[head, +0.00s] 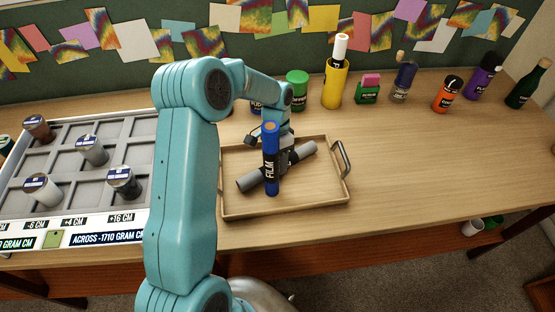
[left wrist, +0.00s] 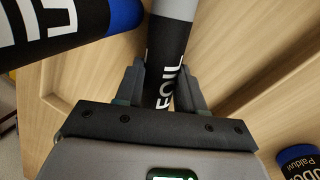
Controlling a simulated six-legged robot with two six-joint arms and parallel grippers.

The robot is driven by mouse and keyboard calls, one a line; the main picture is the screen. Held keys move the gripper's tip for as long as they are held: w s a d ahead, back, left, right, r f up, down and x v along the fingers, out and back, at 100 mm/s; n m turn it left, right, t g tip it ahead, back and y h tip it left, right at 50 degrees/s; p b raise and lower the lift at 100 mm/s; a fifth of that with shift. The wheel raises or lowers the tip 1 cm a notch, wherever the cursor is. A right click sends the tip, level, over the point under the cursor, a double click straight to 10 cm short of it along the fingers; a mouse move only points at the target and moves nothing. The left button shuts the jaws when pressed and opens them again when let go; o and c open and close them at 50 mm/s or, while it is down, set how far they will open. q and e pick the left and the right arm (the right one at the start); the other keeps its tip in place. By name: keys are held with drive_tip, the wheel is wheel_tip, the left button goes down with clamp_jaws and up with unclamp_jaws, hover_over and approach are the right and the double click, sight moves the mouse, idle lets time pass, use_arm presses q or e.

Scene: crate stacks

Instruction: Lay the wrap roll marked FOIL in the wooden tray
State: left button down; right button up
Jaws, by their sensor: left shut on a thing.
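The FOIL roll (head: 250,181) is grey with a black label. It lies slantwise over the wooden tray (head: 291,211) in the head view; whether it touches the tray floor I cannot tell. My left gripper (head: 287,157) is shut around its middle. In the left wrist view the fingers (left wrist: 161,84) flank the label reading FOIL (left wrist: 168,62). A blue roll marked FILM (head: 271,181) stands upright in the tray, in front of the FOIL roll and hiding part of it. My right gripper is out of view.
The tray has a metal handle (head: 344,160) at its right. A divided rack (head: 75,165) with several jars is at the left. A yellow container (head: 334,88), a green jar (head: 297,92) and other bottles stand behind. The table right of the tray is clear.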

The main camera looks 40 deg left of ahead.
use_arm(q)
drive_tip(key=shift+f, duration=0.3)
drive_tip(key=c, duration=1)
unclamp_jaws()
drive_tip(key=shift+d, duration=0.15)
drive_tip(key=shift+o, duration=0.2)
drive_tip(key=shift+s, duration=0.1)
drive_tip(key=v, duration=1.2)
drive_tip(key=shift+r, duration=0.3)
